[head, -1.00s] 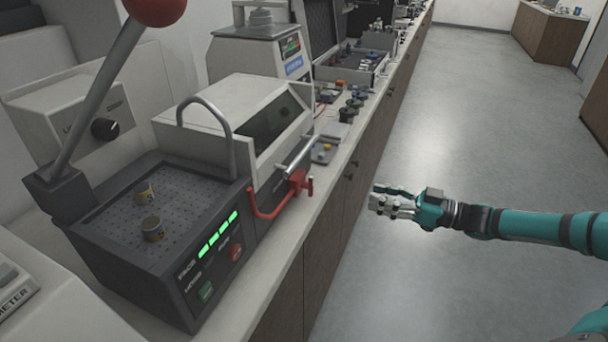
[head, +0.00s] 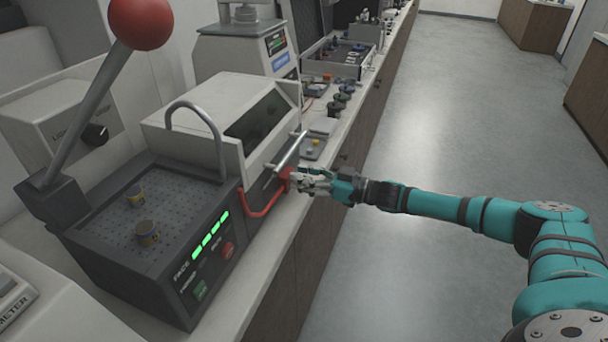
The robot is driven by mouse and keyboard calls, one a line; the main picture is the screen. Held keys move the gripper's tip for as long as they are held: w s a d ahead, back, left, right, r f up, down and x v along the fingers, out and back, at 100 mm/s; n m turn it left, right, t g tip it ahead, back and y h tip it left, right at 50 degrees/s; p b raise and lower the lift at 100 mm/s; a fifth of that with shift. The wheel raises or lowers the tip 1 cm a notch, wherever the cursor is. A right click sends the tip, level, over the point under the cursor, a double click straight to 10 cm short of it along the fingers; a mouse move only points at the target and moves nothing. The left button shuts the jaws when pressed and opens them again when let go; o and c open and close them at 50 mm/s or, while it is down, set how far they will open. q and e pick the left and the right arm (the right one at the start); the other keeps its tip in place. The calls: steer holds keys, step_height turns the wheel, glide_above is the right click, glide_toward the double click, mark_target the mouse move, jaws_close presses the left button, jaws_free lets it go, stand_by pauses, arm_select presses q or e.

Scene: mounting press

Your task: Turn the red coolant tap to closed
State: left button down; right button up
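The red coolant tap (head: 284,176) sits at the front right side of the mounting press (head: 222,128), below a silver bar handle. A red curved pipe (head: 262,208) runs from the tap toward the control panel. My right gripper (head: 299,179) is at the tap, its fingers overlapping the tap's right end and hiding the lever there. I cannot tell whether the fingers touch the tap or are closed on it. My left gripper is not in view.
The floor at right is clear.

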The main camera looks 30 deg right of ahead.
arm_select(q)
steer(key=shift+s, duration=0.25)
arm_select(e)
steer(key=shift+c, duration=0.4)
jaws_close()
steer(key=shift+n, duration=0.3)
steer(key=n, duration=0.4)
steer(key=shift+s+a+f+b, duration=0.15)
steer(key=shift+s+a+b, duration=0.15)
steer(key=shift+s+a, duration=0.05)
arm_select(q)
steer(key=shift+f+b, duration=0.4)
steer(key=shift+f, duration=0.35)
arm_select(e)
steer(key=shift+s+a+n, duration=0.15)
steer(key=shift+n, duration=1.85)
steer(key=shift+o, duration=0.4)
jaws_free()
steer(key=shift+f, duration=0.1)
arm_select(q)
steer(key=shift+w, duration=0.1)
arm_select(e)
steer(key=shift+f, duration=0.1)
